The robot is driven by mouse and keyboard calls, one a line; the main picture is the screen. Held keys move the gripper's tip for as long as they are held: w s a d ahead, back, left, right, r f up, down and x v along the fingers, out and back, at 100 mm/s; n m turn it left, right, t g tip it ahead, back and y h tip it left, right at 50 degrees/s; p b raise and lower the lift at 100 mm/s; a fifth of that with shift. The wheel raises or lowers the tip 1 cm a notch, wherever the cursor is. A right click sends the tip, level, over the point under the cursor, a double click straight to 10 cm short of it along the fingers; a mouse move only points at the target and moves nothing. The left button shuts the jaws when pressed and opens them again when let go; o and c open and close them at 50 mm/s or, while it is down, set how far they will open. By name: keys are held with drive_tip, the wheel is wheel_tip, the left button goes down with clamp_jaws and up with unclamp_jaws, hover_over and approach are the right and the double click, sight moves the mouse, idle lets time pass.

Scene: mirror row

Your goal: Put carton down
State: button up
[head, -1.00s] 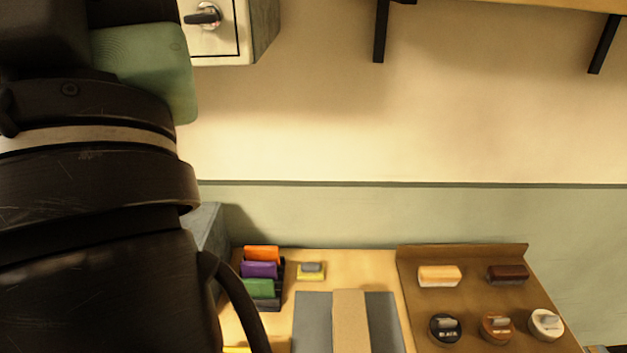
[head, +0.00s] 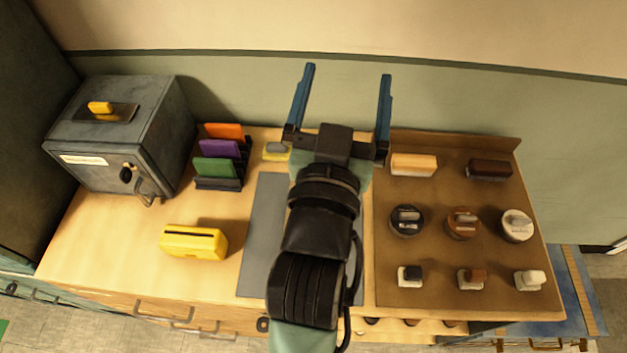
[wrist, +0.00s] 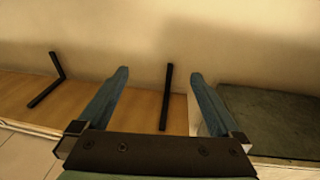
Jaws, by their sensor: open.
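No carton can be made out in the present frames. My arm covers the middle of the grey mat (head: 262,235), so anything there is hidden. My gripper (head: 347,75) is open and empty, its two blue fingers spread apart and pointing toward the wall behind the bench. In the wrist view the gripper (wrist: 159,75) is also open, with nothing between the fingers.
Left of the mat are a yellow box (head: 193,243), a rack of coloured cards (head: 219,184) and a grey metal box (head: 140,150). Right is a brown board (head: 438,282) with brushes and tins. The wrist view shows a bracketed shelf (wrist: 85,95).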

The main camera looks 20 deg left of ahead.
drive_tip(key=s+a+f+n+g+b, duration=0.1)
drive_tip(key=s+f+g, duration=0.35)
drive_tip(key=f, duration=0.95)
drive_tip(key=s+a+f+n+g, duration=0.1)
drive_tip(key=s+f+g, duration=0.1)
drive_tip(key=s+f, duration=0.9)
drive_tip(key=shift+y, duration=0.3)
drive_tip(key=x, duration=0.7)
drive_tip(key=p+x, duration=0.1)
drive_tip(key=x, duration=0.3)
drive_tip(key=shift+d+f, duration=0.35)
drive_tip(key=shift+f, duration=0.1)
drive_tip(key=shift+w+a+f+p, duration=0.15)
drive_tip(key=shift+w+a+f, duration=0.1)
drive_tip(key=shift+w+f, duration=0.4)
drive_tip(key=shift+w+a+f+p, duration=0.1)
drive_tip(key=shift+w+a+f, duration=0.15)
drive_tip(key=shift+w+f, duration=0.4)
drive_tip(key=shift+w+a+f+p, duration=0.15)
drive_tip(key=shift+w+a+f, duration=0.2)
drive_tip(key=shift+w, duration=0.45)
drive_tip(key=shift+d, duration=0.1)
drive_tip(key=shift+c, duration=0.2)
drive_tip(key=c, duration=1.5)
drive_tip(key=shift+r, duration=0.1)
